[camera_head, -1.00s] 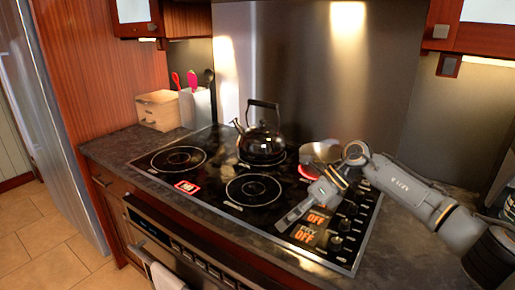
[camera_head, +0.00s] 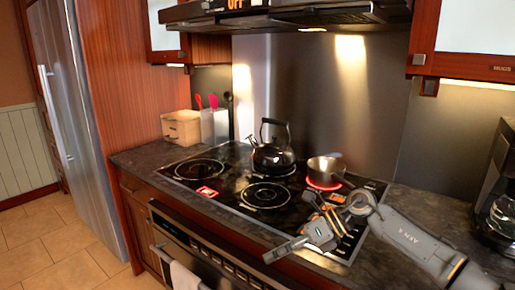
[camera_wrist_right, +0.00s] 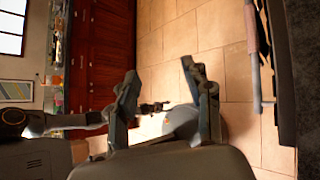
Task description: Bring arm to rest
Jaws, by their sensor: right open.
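My right arm comes in from the right in the head view, above the front right of the cooktop. My right gripper (camera_head: 287,226) is open and empty, with its fingers spread over the cooktop's front edge. In the right wrist view the two fingers (camera_wrist_right: 159,72) stand apart with tiled floor behind them. Parts of my own body show low in that view. My left gripper cannot be made out in the head view.
A black kettle (camera_head: 271,157) and a metal pot (camera_head: 325,169) stand on the black cooktop (camera_head: 225,180). The burner under the pot glows red. A white towel (camera_head: 184,277) hangs at the oven front. A coffee maker (camera_head: 497,190) stands at the right. A wooden box (camera_head: 181,128) stands back left.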

